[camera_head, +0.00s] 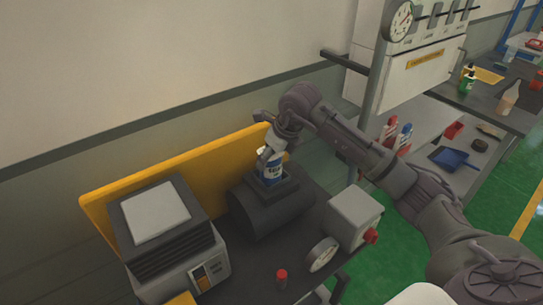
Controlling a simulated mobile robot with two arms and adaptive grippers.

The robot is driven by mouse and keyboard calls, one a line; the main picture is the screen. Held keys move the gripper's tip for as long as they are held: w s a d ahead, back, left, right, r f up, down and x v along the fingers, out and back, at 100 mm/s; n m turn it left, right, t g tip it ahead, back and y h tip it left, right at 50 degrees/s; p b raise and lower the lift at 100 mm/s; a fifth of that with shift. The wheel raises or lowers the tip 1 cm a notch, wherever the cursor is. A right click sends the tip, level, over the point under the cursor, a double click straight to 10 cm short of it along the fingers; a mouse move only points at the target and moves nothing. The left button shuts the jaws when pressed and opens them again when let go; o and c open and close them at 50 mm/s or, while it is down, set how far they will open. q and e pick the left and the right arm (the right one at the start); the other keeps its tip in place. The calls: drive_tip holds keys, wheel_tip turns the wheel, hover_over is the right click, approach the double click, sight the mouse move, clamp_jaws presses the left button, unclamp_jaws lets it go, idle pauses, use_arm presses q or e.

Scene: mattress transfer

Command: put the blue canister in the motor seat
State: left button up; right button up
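A blue and white canister (271,175) stands upright at the square motor seat (291,183) on top of the dark cylindrical motor (256,214). Its lower end is at the seat; I cannot tell how deep it sits. My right gripper (268,154) is at the canister's top, with its fingers close around or against it. The fingers are too small and dark to show whether they grip it. My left gripper is not in view.
A grey boxy device (165,215) stands left of the motor, before a yellow panel (200,172). A grey box with a red knob (352,218) and a gauge (322,254) stand to its right. Red and blue bottles (404,135) stand on a shelf behind my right arm.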

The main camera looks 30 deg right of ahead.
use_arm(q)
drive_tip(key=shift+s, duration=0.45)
use_arm(e)
drive_tip(key=o, duration=0.3)
drive_tip(key=shift+r, duration=0.25)
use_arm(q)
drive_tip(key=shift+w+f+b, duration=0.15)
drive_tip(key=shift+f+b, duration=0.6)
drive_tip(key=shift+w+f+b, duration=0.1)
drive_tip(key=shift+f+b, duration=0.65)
use_arm(e)
drive_tip(key=shift+v, duration=5.95)
